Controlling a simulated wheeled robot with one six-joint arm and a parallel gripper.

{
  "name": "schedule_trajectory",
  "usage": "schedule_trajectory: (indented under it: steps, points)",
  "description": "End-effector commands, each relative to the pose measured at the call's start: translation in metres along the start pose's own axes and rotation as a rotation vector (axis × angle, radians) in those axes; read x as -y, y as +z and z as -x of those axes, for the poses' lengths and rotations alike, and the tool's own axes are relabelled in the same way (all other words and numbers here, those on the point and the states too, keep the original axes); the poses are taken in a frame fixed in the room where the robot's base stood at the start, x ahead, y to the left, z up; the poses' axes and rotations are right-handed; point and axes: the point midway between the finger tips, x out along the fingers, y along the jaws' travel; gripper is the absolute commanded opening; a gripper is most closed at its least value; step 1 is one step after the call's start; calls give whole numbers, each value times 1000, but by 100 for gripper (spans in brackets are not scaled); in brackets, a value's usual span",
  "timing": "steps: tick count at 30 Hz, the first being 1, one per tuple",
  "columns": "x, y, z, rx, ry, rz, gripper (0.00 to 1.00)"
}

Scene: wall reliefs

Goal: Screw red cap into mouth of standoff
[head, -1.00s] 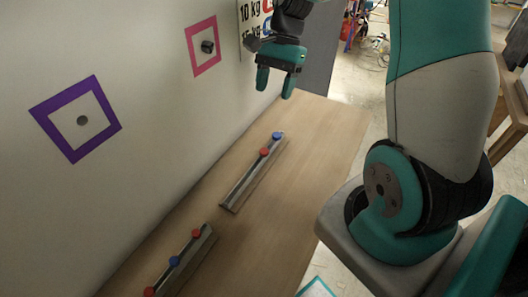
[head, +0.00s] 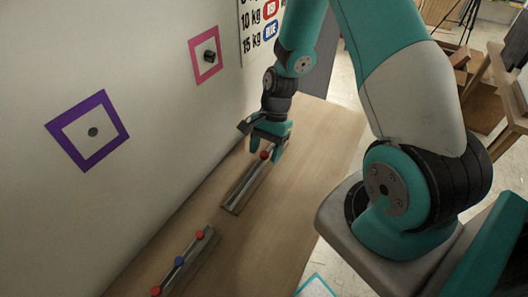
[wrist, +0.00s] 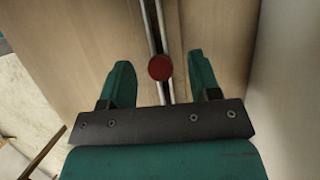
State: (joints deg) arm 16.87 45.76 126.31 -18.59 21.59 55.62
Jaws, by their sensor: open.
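A red cap (head: 265,155) sits on the far rail (head: 240,193) on the table. In the wrist view the red cap (wrist: 160,68) lies between the fingers of my gripper (wrist: 160,75), with gaps on both sides. My gripper (head: 265,151) is open and empty, pointing down over that rail. I cannot tell its exact height above the cap. A dark, short, cylindrical standoff (head: 209,56) sticks out of the wall inside a pink square frame. A grey round spot (head: 93,132) shows inside a purple square frame; I cannot tell whether it is a standoff.
A near rail (head: 205,245) holds a red cap (head: 200,234), a blue cap (head: 179,261) and another red cap (head: 155,291). The wall (head: 140,60) runs along the table's left side. The table (head: 310,180) is clear to the right of the rails. A weight sign (head: 262,25) hangs beyond the pink frame.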

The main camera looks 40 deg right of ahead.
Motion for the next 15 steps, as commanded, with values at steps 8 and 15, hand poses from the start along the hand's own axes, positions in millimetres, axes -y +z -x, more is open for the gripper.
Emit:
schedule_trajectory:
  steps: [8,15]
  points:
    - [0,0,-5,-1,-1,0,57]
    - [0,0,-5,-1,-1,0,6]
